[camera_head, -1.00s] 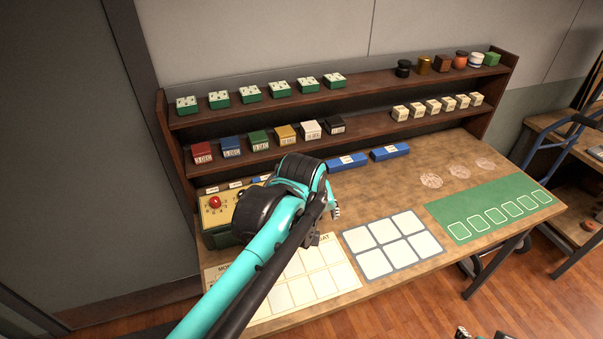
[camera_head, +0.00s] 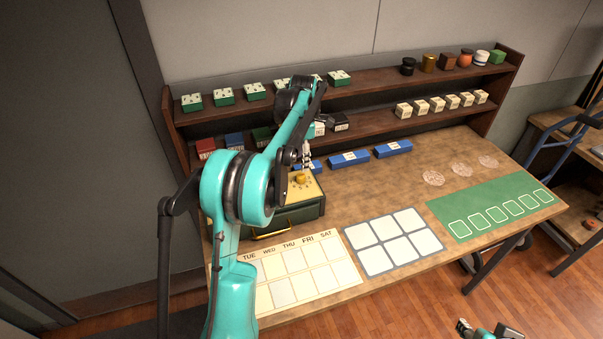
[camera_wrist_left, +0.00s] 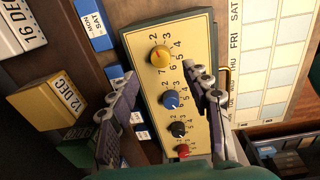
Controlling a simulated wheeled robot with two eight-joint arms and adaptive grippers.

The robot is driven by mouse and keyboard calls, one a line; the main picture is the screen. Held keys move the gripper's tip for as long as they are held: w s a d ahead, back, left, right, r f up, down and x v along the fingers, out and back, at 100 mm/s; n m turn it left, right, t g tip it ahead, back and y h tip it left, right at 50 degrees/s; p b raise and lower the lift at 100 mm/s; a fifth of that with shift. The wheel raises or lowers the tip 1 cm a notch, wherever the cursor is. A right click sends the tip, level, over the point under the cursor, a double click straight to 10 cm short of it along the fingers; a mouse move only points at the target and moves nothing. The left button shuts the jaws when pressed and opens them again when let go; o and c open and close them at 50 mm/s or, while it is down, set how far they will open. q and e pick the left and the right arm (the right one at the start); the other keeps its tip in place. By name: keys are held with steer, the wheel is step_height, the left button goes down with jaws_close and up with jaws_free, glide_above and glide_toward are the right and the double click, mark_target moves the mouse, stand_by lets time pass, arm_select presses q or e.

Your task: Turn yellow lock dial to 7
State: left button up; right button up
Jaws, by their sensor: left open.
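The yellow dial (camera_wrist_left: 160,57) is a round knob at the far end of a row of dials on the cream-faced lock box (camera_wrist_left: 140,45), in the left wrist view. Numbers ring it; I cannot tell for sure which one it points to. It also shows in the head view (camera_head: 300,179). My left gripper (camera_wrist_left: 160,76) is open, its two fingers spread on either side of the panel, with nothing between them gripped. In the head view the left gripper (camera_head: 306,162) hangs just above the yellow dial. My right gripper (camera_head: 485,331) shows only partly at the bottom edge.
A blue dial (camera_wrist_left: 171,99), a black dial (camera_wrist_left: 178,129) and a red dial (camera_wrist_left: 182,150) line the same panel. The shelf (camera_head: 378,122) with small boxes stands behind. Blue boxes (camera_head: 349,161) lie right of the lock box. A weekday chart (camera_head: 300,275) lies in front.

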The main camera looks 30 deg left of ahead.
mark_target(302, 176)
arm_select(q)
step_height(302, 176, down, 7)
steer(key=shift+w+f+b, duration=0.1)
steer(key=shift+f+b, duration=0.05)
steer(key=shift+b, duration=0.85)
jaws_close()
